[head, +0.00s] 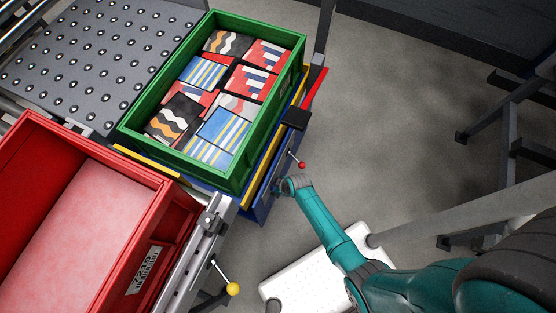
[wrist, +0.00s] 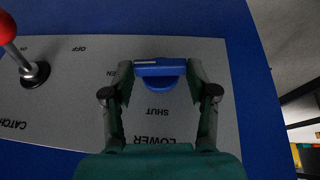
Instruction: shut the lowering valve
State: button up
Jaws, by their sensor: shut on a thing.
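The lowering valve's blue handle (wrist: 158,69) sits on a grey label plate (wrist: 60,105), with a short white line at its left end. The handle bar lies crosswise in the wrist view. The plate reads SHUT and LOWER below the handle, upside down, and a partly hidden label lies to its left. My gripper (wrist: 160,78) is closed around the handle, one finger at each end. In the head view my gripper (head: 283,186) is at the blue side of the lift, and the handle itself is hidden there.
A red-knobbed catch lever (wrist: 8,28) stands left of the valve; its knob (head: 302,165) is close to my gripper in the head view. A green crate (head: 125,135) of patterned boxes sits above. A red crate (head: 165,215) and yellow-knobbed lever (head: 233,288) are left.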

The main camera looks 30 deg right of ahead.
jog(key=shift+s+a+f+n+t+h, duration=0.1)
jog(key=shift+a+n+t+h, duration=0.15)
jog(key=shift+t+h, duration=0.45)
jog(key=shift+s+a+f+n+t+h, duration=0.1)
jog(key=shift+n+t+h, duration=0.1)
jog(key=shift+t+h, duration=0.45)
jog(key=shift+s+a+f+n+t+h, duration=0.1)
jog(key=shift+a+n+t+h, duration=0.15)
jog(key=shift+t+h, duration=0.45)
jog(key=shift+s+a+f+n+t+h, duration=0.1)
jog(key=shift+f+n+t+h, duration=0.1)
jog(key=shift+t+h, duration=0.45)
jog(key=shift+s+a+f+n+t+h, duration=0.1)
jog(key=shift+n+t+h, duration=0.15)
jog(key=shift+h, duration=0.55)
jog(key=shift+t+h, duration=0.4)
jog(key=shift+t, duration=0.15)
jog(key=shift+s+f+n+t+h, duration=0.15)
jog(key=shift+f+n+t+h, duration=0.1)
jog(key=shift+t+h, duration=0.25)
jog(key=o, duration=1.2)
jog(key=shift+c, duration=0.2)
jog(key=v, duration=1.1)
jog(key=shift+s+a+r, duration=0.2)
jog(key=shift+s, duration=0.1)
